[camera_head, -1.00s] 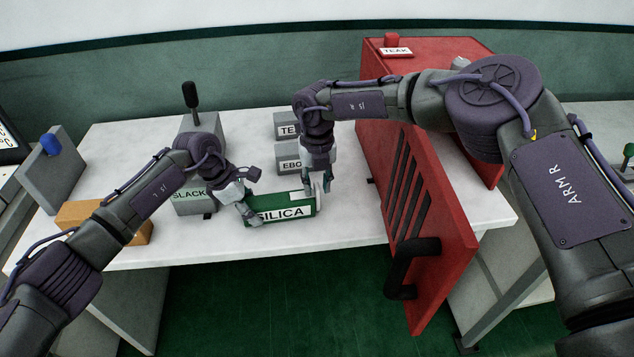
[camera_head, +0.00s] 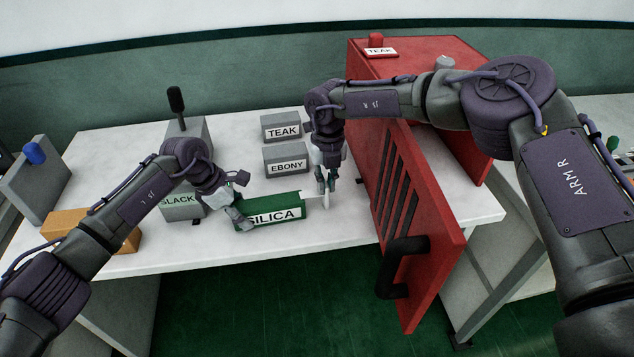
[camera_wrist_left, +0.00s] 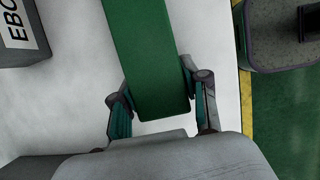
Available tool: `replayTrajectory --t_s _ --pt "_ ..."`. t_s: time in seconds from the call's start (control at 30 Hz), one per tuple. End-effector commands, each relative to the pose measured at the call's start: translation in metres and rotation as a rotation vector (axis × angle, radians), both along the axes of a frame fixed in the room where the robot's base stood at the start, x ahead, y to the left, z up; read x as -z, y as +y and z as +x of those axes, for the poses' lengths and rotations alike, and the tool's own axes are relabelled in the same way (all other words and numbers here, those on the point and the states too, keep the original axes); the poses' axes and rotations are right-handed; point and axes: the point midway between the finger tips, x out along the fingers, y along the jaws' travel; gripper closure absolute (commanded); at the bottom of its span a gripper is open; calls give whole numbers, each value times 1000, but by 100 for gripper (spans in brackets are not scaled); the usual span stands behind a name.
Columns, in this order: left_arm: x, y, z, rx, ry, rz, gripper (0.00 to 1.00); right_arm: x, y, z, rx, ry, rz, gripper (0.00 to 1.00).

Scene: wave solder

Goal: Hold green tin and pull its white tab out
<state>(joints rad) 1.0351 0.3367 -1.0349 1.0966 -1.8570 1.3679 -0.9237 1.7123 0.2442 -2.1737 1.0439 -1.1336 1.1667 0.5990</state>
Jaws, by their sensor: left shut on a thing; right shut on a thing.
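The green tin (camera_head: 263,208), labelled SILICA, lies on the white table near its front edge. My left gripper (camera_head: 242,217) is shut on the tin's left end; the left wrist view shows its two fingers on either side of the green tin (camera_wrist_left: 150,60). My right gripper (camera_head: 326,189) is at the tin's right end, shut on the white tab (camera_head: 326,200). A pale strip of the tab shows between the tin's end and the right fingers. The right fingers partly hide the tab.
Grey boxes labelled TEAK (camera_head: 283,127) and EBONY (camera_head: 287,158) stand behind the tin. A red cabinet (camera_head: 425,80) with an open door (camera_head: 425,230) is to the right. A grey SLACK box (camera_head: 182,205) and an orange block (camera_head: 70,226) are at left.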

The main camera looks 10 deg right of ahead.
Motion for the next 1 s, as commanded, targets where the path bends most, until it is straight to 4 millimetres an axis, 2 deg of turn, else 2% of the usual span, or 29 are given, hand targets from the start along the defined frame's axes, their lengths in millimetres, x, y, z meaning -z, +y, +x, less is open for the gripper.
replayTrajectory --t_s 0.17,0.2,0.33,0.7,0.87,1.0 --pt "3 5 0 -3 5 10 100 0 -4 1 4 -3 -8 100" --pt "3 5 0 -3 5 11 100 0 -5 2 4 -3 -9 82" --pt "3 5 0 -4 4 11 100 0 -4 1 4 -3 -8 62" --pt "3 4 0 -3 4 9 100 -5 -2 1 2 -2 -4 62" --pt "3 4 0 -3 4 8 100 -30 -2 1 2 -4 -3 62" --pt "3 3 0 -2 4 8 100 -61 -2 1 3 -5 -3 62"
